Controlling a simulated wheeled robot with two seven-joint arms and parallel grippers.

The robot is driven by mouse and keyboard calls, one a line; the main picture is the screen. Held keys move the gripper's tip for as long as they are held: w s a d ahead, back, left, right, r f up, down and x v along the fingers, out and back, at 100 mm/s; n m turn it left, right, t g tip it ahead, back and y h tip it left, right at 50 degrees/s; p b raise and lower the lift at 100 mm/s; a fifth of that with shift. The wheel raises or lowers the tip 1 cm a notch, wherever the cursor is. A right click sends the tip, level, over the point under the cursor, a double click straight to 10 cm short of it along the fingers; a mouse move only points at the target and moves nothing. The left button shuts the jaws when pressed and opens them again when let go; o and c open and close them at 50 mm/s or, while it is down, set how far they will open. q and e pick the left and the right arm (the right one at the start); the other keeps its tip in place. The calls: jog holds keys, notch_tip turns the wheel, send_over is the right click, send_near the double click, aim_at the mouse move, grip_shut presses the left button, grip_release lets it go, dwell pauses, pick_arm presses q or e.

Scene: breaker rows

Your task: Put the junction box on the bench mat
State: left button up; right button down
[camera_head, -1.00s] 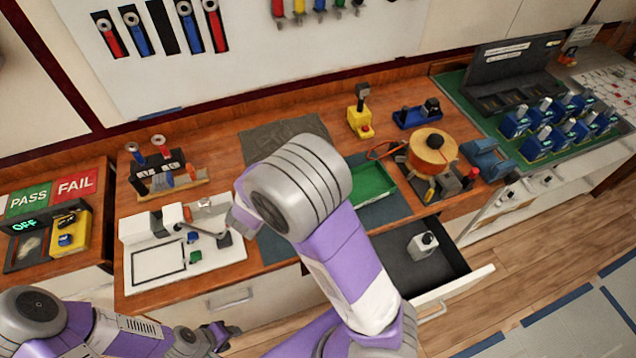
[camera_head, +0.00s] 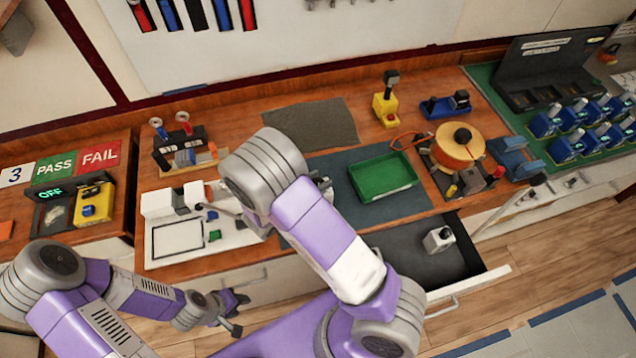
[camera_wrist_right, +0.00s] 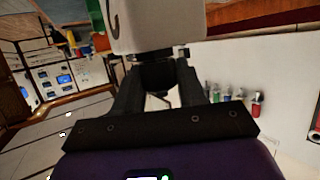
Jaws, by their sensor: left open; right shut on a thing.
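In the right wrist view my right gripper (camera_wrist_right: 158,85) is shut on a pale grey-white box (camera_wrist_right: 155,25), which looks like the junction box; its upper part is cut off by the frame. In the head view my right arm hides this box and most of the gripper. The blue-grey bench mat (camera_head: 410,207) lies on the bench to the right of my right arm, partly covered by a green tray (camera_head: 384,177). My left gripper (camera_head: 240,313) is open and empty, low in front of the bench.
An open drawer (camera_head: 492,282) juts out below the mat and holds a small pale box (camera_head: 438,239). An orange spool (camera_head: 459,148) stands right of the tray. A white fixture board (camera_head: 180,240) is at left. A dark olive mat (camera_head: 313,125) lies bare behind my right arm.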

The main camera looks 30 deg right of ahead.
jog(key=shift+f, duration=0.45)
jog(key=c, duration=0.6)
grip_release()
jog(key=shift+c, duration=0.2)
jog(key=shift+a+r, duration=0.1)
jog(key=shift+r, duration=0.1)
jog(key=v, duration=1.1)
jog(key=shift+a, duration=0.35)
jog(key=shift+s, duration=0.25)
